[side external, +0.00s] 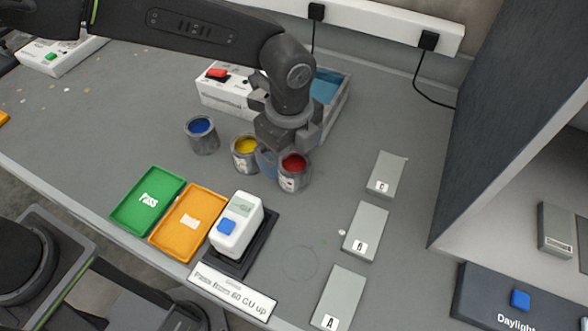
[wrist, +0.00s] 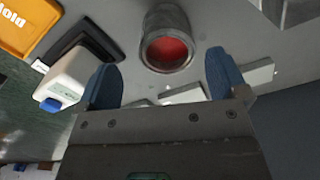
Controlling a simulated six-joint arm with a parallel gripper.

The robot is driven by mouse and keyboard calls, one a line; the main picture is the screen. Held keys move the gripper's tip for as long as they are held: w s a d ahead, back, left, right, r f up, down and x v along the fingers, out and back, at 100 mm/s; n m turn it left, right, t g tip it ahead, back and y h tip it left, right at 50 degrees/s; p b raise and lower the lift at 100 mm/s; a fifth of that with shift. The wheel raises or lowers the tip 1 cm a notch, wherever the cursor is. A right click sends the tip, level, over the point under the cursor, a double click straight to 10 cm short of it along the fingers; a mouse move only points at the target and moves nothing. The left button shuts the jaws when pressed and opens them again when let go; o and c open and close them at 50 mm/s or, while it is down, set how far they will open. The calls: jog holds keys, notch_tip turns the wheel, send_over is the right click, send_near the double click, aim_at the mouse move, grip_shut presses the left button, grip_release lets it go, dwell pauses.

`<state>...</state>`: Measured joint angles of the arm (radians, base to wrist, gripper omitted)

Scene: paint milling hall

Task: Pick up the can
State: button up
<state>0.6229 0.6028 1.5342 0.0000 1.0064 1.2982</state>
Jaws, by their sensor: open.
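Three open paint cans stand on the grey bench in the side view: a blue one (side external: 202,136), a yellow one (side external: 245,153) and a red one (side external: 293,172). My gripper (side external: 279,160) is low beside the red can, with one blue finger showing between the yellow and red cans. The other finger is hidden in that view. In the wrist view the red can (wrist: 168,42) is upright, beyond and between the two open fingertips (wrist: 162,62). Nothing is held. I cannot tell whether a finger touches a can.
A green tray (side external: 148,201), an orange tray (side external: 187,221) and a white meter (side external: 237,224) on a dark base stand in front. Grey plates marked A (side external: 339,297), B (side external: 366,231) and C (side external: 386,174) lie right. A white box (side external: 224,93) and blue-lined container (side external: 329,92) stand behind.

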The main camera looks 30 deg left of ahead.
aim_at(294, 169)
jog(key=shift+w+d+f, duration=0.15)
jog(key=shift+f, duration=1.4)
jog(key=shift+w+d+f, duration=0.1)
jog(key=shift+w+f, duration=0.05)
jog(key=shift+f, duration=1.4)
jog(key=c, duration=1.1)
jog(key=shift+o, duration=0.2)
jog(key=shift+r, duration=0.2)
